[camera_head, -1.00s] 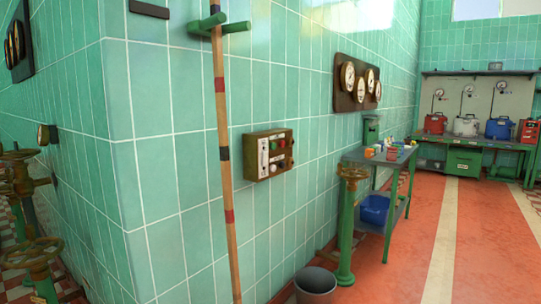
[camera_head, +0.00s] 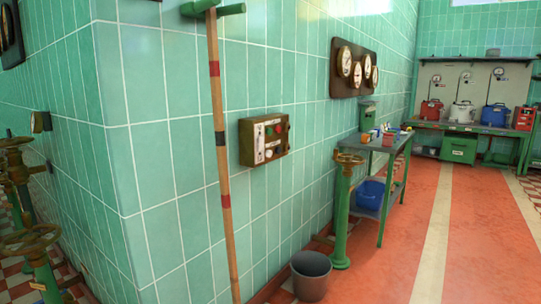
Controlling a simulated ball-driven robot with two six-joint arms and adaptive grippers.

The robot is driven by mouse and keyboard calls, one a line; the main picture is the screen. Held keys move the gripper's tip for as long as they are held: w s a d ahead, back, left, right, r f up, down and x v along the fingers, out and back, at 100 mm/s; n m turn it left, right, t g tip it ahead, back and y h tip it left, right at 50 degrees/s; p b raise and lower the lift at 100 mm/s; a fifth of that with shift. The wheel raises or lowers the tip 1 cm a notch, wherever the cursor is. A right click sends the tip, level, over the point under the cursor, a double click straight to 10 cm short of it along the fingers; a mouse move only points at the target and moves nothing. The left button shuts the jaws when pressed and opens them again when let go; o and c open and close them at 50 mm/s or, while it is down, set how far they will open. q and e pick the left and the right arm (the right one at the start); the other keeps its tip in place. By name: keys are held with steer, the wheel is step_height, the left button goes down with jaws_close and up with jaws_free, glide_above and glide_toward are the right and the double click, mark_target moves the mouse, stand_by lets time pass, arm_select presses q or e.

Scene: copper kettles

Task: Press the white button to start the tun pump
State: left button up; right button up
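A small weathered control box (camera_head: 264,138) is fixed to the green tiled wall, a little left of the picture's middle. Its front has a pale strip on the left and several small round buttons or lamps. A pale round one (camera_head: 269,153) sits low on the front; at this size I cannot tell for certain that it is the white button. A red one is at the upper right. Neither of my grippers shows in the head view.
A wooden pole with a green head (camera_head: 219,130) leans on the wall left of the box. A grey bucket (camera_head: 311,275) and a green pedestal with a brown handwheel (camera_head: 343,210) stand on the floor to the right. A workbench (camera_head: 378,142) is beyond. The orange floor (camera_head: 400,260) at right is clear.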

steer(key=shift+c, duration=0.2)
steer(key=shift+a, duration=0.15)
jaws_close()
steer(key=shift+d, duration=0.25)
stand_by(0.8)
